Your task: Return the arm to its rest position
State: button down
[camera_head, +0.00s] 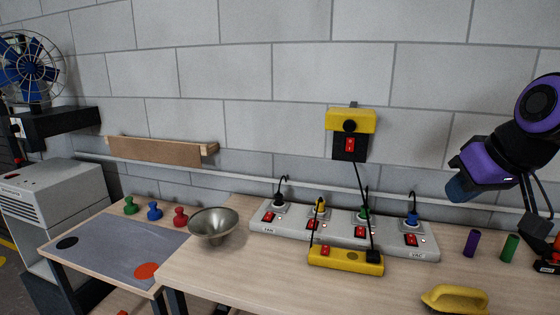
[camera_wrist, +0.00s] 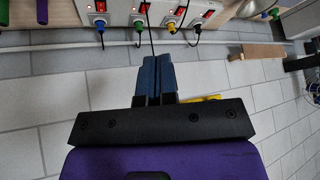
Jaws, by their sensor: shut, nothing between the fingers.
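My arm with its black and purple links reaches in from the right edge of the head view. My gripper (camera_head: 458,190) has blue fingers and hangs above the right part of the workbench, in front of the block wall. In the wrist view the blue fingers (camera_wrist: 155,72) lie side by side with nothing between them. The wrist picture is upside down relative to the head view, with the power strip (camera_wrist: 160,15) at its top edge. The fingers touch nothing that I can see.
A yellow box (camera_head: 350,120) hangs on the wall.

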jog(key=s+m+g+h, duration=0.1)
jog(key=s+m+h, duration=0.1)
jog(key=s, duration=1)
jog(key=shift+d+r, duration=0.35)
jog(key=shift+r, duration=0.1)
